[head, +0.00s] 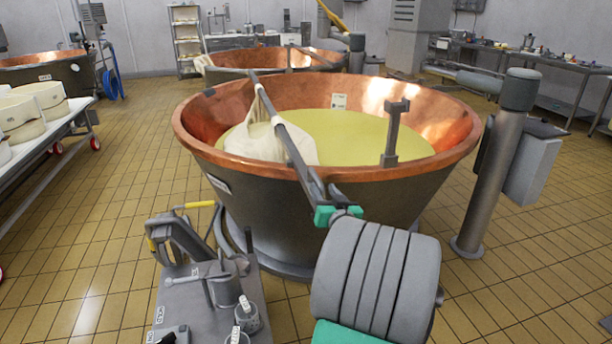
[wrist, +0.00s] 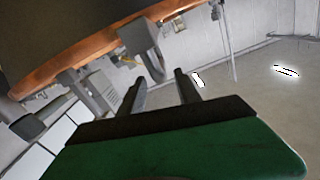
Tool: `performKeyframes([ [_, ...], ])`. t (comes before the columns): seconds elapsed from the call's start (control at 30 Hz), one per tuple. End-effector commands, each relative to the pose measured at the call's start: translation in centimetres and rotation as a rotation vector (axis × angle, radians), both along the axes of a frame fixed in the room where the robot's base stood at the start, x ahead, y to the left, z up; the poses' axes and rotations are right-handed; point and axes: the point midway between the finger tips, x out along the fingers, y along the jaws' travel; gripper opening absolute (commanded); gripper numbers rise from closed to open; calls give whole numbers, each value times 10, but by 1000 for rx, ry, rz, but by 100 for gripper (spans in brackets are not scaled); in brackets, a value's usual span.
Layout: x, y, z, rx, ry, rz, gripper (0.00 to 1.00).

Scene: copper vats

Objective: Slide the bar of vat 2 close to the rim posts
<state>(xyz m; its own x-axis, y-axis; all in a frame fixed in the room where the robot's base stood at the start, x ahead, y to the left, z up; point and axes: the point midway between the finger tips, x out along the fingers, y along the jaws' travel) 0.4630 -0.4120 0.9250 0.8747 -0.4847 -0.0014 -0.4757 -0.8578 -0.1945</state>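The nearest copper vat (head: 190,125) holds pale yellow-green liquid; its number is not readable. A grey bar (head: 285,130) crosses its left part, running from the far rim to the near rim. A whitish cloth (head: 262,140) hangs from it into the liquid. A grey rim post (head: 391,135) stands upright at the near right rim, well apart from the bar. My gripper (head: 326,192) is at the bar's near end, partly hidden by my arm. In the wrist view, my gripper's fingers (wrist: 160,86) are apart, with a grey block (wrist: 146,52) just beyond; I cannot tell whether they touch it.
A grey column (head: 492,170) with a box stands right of the vat. A cart with tools and cups (head: 205,290) stands at the near left. A table with white moulds (head: 40,115) is at the left. Other vats (head: 270,58) stand behind. Tiled floor between is clear.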

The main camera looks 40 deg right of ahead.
Motion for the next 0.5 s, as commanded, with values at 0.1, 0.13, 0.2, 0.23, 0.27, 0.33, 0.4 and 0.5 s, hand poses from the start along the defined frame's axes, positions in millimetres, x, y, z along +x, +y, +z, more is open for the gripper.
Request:
performKeyframes([
  [0.1,10,-4,1,-1,-1,3,40],
  [0.13,14,-7,1,0,-1,3,40],
  [0.2,27,-12,0,0,1,5,40],
  [0.23,32,-14,1,0,1,6,40],
  [0.27,38,-18,1,0,1,6,40],
  [0.33,50,-24,1,0,1,5,40],
  [0.4,59,-29,1,-1,0,5,40],
  [0.5,67,-35,0,0,0,4,40],
])
